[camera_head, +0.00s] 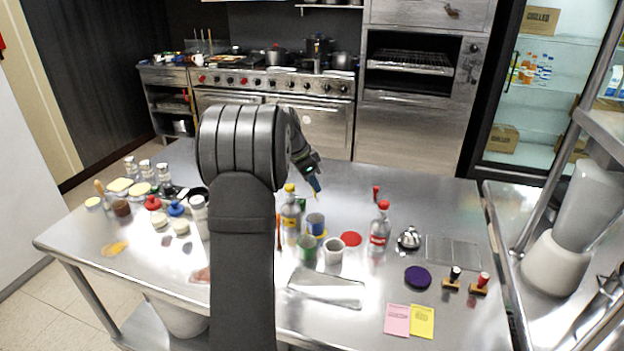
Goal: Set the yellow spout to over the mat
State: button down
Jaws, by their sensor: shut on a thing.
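My gripper (314,179) is raised over the far middle of the steel table, partly hidden by my arm. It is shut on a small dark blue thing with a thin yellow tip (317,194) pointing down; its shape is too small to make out. A clear bottle with a yellow top (290,212) stands upright left of and nearer than my gripper. Flat round pieces lie on the table: a red one (350,239) and a dark purple one (418,277) farther right. I cannot tell which is the mat.
Cups, including a white one (333,251), and a red-topped bottle (379,228) stand near the red disc. Two stamps (479,284) and coloured cards (409,320) lie at right. Jars and lids crowd the left. The table's far right is fairly clear.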

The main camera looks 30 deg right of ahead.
jog(key=shift+s+a+f+m+g+y, duration=0.1)
jog(key=shift+s+a+m+g, duration=0.2)
jog(key=shift+m, duration=0.35)
jog(key=shift+s+a+r+m+g+y, duration=0.15)
jog(key=shift+s+a+m, duration=0.1)
jog(key=shift+m, duration=0.35)
jog(key=shift+s+a+f+m+g+y, duration=0.1)
jog(key=shift+s+a+f+m+g, duration=0.15)
jog(key=shift+m, duration=0.4)
jog(key=shift+r, duration=0.1)
jog(key=c, duration=1.4)
grip_release()
jog(key=v, duration=1.7)
jog(key=shift+a+r, duration=0.15)
jog(key=shift+r, duration=0.05)
jog(key=x, duration=1.7)
jog(key=shift+d+f, duration=0.15)
jog(key=shift+d, duration=0.1)
